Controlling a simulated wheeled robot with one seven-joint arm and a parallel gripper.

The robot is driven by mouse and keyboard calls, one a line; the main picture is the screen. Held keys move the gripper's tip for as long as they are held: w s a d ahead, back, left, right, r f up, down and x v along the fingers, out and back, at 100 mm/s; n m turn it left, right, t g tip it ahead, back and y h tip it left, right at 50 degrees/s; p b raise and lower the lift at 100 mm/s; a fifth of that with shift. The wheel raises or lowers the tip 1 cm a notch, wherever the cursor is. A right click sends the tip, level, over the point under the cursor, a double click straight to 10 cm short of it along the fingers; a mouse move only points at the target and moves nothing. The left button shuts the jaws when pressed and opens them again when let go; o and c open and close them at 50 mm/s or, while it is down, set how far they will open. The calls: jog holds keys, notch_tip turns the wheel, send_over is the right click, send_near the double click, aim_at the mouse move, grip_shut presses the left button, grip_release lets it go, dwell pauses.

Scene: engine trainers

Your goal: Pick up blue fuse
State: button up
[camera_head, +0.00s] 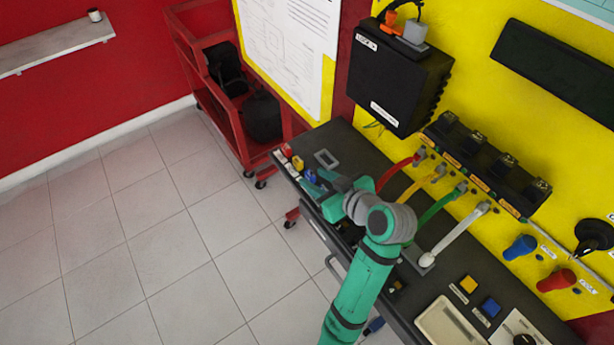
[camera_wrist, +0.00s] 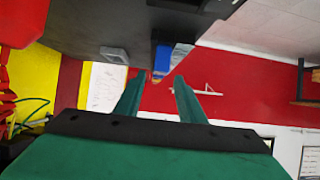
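The blue fuse (camera_head: 310,175) stands near the far left end of the dark workbench top, beside a yellow fuse (camera_head: 298,163) and a red fuse (camera_head: 286,150). In the wrist view the blue fuse (camera_wrist: 162,60) shows just beyond the fingertips, roughly centred between them. My gripper (camera_head: 316,184) is low over the bench end, close to the blue fuse. In the wrist view my gripper (camera_wrist: 157,82) has its two green fingers apart, with nothing between them. Whether a finger touches the fuse cannot be told.
A grey rectangular frame (camera_head: 326,158) lies on the bench near the fuses. Red, yellow, green and white cables (camera_head: 455,235) rise from the bench to a black connector row (camera_head: 487,165). A black box (camera_head: 397,82) hangs above. A red cart (camera_head: 225,95) stands beyond the bench.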

jog(key=shift+w+a+f, duration=0.25)
jog(key=shift+w+f, duration=0.35)
jog(key=shift+w, duration=0.15)
jog(key=shift+a, duration=0.15)
grip_shut()
jog(key=shift+r, duration=0.1)
